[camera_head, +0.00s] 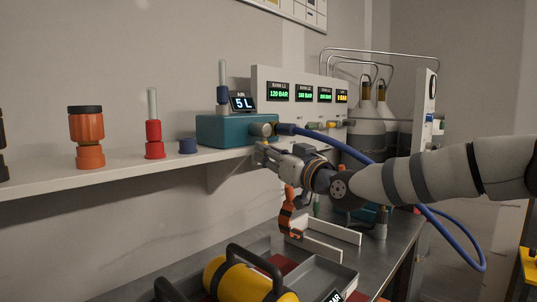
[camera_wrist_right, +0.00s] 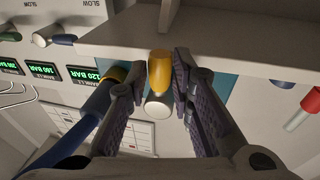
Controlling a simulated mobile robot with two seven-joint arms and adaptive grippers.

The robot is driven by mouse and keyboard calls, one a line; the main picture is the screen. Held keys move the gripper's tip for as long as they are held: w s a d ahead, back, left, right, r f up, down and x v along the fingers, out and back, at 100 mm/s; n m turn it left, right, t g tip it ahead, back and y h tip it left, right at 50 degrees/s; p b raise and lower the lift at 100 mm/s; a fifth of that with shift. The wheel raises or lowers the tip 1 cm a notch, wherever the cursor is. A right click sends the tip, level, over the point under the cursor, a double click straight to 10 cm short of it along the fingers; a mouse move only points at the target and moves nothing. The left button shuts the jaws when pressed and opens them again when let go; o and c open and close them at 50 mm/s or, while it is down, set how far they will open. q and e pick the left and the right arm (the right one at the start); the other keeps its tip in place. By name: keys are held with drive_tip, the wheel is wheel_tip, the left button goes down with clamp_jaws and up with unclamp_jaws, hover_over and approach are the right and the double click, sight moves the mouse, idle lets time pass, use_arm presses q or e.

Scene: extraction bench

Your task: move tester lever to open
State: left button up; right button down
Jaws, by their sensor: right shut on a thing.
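The tester is a teal box (camera_head: 230,130) on the wall shelf, with a small display reading 5 L (camera_head: 243,103). A blue hose (camera_head: 320,138) joins a grey fitting (camera_head: 270,129) on its right end. My right gripper (camera_head: 262,154) is at the box's front lower right corner. In the right wrist view, my right gripper (camera_wrist_right: 158,88) has its fingers on both sides of the yellow lever (camera_wrist_right: 160,70) and is shut on it. A pale round end (camera_wrist_right: 158,106) shows beside the lever. The head view mostly hides the lever behind the gripper. My left gripper is out of view.
A gauge panel (camera_head: 260,76) and grey bottles (camera_head: 365,130) are behind. Below, a grey tray (camera_head: 335,270) holds a yellow cylinder (camera_head: 240,280).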

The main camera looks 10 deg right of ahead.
drive_tip(key=shift+r, duration=0.1)
drive_tip(key=c, duration=1.4)
unclamp_jaws()
drive_tip(key=v, duration=1.2)
